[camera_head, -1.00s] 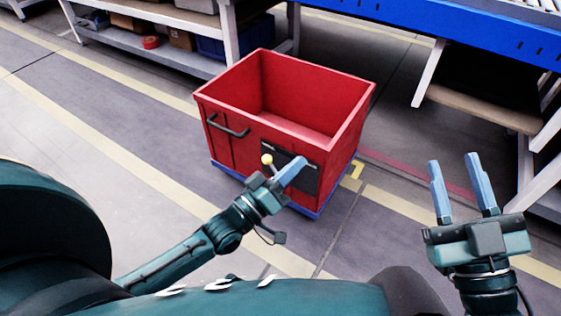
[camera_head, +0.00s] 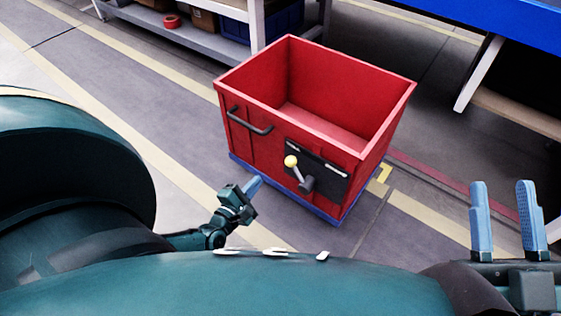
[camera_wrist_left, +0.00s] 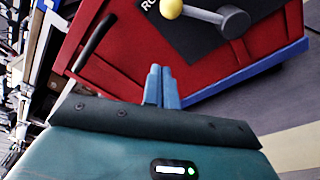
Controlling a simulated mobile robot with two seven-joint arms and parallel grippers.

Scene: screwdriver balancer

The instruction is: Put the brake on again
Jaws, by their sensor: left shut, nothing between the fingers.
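The lever tilts up and left, towards the panel's left side. In the left wrist view the knob (camera_wrist_left: 171,8) is at the top edge, left of the pivot (camera_wrist_left: 235,20). My left gripper (camera_head: 257,184) is shut and empty, below and left of the lever, apart from it. My right gripper (camera_head: 507,217) is open and empty at far right.
The cart is open-topped and empty, with a dark handle (camera_head: 249,121) left of the panel and a blue base (camera_head: 291,196). A shelf (camera_head: 205,42) stands behind left, a blue-edged table (camera_head: 497,22) behind right. The floor before the cart is clear.

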